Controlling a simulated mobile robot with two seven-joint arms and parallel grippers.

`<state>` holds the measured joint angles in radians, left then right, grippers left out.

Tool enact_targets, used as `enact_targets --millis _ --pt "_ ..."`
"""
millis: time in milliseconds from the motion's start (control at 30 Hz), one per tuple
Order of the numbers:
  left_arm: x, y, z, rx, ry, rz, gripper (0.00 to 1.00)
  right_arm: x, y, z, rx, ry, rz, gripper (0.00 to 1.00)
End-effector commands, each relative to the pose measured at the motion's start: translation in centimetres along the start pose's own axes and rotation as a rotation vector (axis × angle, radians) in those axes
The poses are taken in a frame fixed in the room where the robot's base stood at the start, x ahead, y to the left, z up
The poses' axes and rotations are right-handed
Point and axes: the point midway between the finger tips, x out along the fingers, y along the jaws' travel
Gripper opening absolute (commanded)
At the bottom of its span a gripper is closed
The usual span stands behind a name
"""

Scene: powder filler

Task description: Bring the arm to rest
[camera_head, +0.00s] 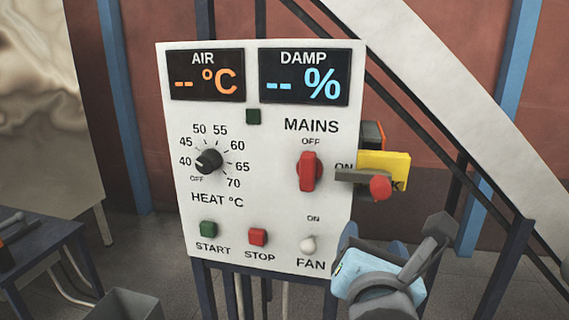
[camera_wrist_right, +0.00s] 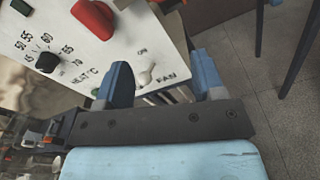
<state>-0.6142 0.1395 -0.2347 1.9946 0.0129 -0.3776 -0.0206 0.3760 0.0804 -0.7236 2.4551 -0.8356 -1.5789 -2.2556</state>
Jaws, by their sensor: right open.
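My right gripper (camera_head: 372,245) is open and empty at the lower right of the white control panel (camera_head: 265,200) in the head view. In the right wrist view its two blue fingers stand apart (camera_wrist_right: 163,78), with the white FAN toggle (camera_wrist_right: 146,75) showing beyond the gap. The toggle (camera_head: 308,244) also shows in the head view, left of the gripper; I cannot tell whether a finger touches the panel. The red MAINS knob (camera_head: 308,171) stands upright under OFF. The black HEAT knob (camera_head: 208,161) has its mark towards the left. My left gripper is not in view.
The AIR display (camera_head: 206,75) and DAMP display (camera_head: 304,77) show dashes. Green START (camera_head: 208,229) and red STOP (camera_head: 258,237) buttons sit low on the panel. A table (camera_head: 40,260) stands left.

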Motion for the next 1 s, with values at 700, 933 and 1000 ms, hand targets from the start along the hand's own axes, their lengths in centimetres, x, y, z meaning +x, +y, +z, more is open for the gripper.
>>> enact_targets --millis 700,933,1000 --pt "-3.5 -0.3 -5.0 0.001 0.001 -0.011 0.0 -5.5 -18.5 -34.6 2.165 0.625 -0.622 0.63" --pt "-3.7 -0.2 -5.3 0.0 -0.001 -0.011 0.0 -8.8 -22.4 -36.8 2.466 0.552 -0.789 0.63" --pt "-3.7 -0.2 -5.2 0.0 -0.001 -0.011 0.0 -8.9 -22.6 -36.9 2.485 0.547 -0.796 0.63"
